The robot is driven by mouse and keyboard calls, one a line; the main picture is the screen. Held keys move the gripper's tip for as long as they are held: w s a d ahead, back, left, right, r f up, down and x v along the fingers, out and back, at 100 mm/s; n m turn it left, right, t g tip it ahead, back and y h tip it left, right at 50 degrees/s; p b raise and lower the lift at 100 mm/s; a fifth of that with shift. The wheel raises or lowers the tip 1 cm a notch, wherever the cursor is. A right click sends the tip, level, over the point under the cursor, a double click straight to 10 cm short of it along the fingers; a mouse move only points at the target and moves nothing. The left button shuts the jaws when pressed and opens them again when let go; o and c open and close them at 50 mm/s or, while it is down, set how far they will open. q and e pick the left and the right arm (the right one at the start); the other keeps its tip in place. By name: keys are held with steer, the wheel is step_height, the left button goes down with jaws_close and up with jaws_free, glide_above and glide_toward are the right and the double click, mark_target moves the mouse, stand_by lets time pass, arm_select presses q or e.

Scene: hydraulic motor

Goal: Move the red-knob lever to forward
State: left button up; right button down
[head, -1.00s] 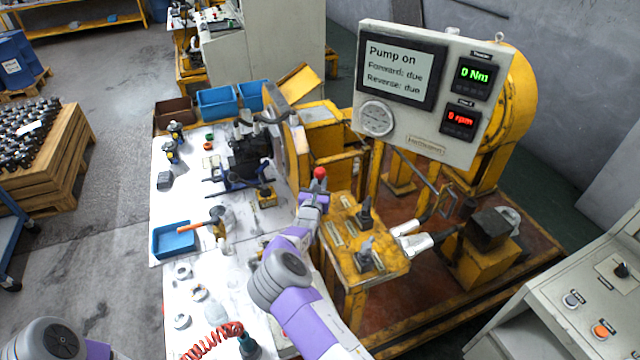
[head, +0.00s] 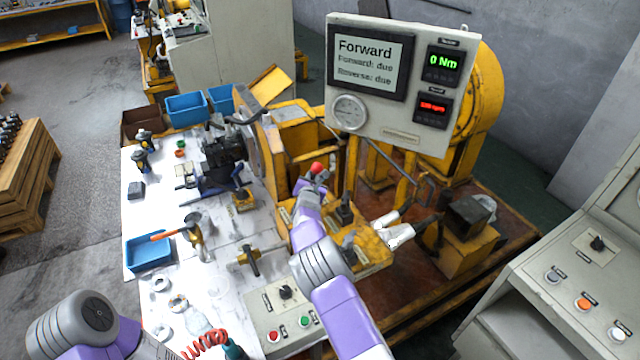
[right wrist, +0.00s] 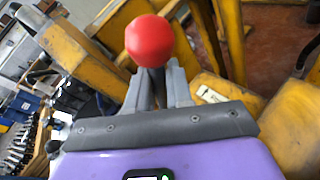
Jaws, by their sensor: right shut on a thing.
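The red knob (head: 316,168) tops a lever on the yellow valve stand (head: 375,250). My right gripper (head: 312,182) is at the lever just below the knob. In the right wrist view the red knob (right wrist: 158,40) stands above the two grey fingers (right wrist: 152,88), which are closed around the lever's stem; the stem itself is mostly hidden. The red readout is too small to read surely. The left gripper is not in view; only my left arm shows at lower left.
Two other levers (head: 345,212) stand close to my right forearm on the stand. The white bench (head: 215,255) holds a blue tray (head: 149,252), a hammer (head: 170,235) and rings. A control box (head: 285,310) sits beside my right arm. A grey console (head: 580,280) stands at right.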

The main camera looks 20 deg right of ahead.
steer(key=c, duration=1.2)
jaws_free()
steer(key=shift+d+f, duration=0.1)
steer(key=shift+s, duration=0.1)
steer(key=shift+v, duration=3.75)
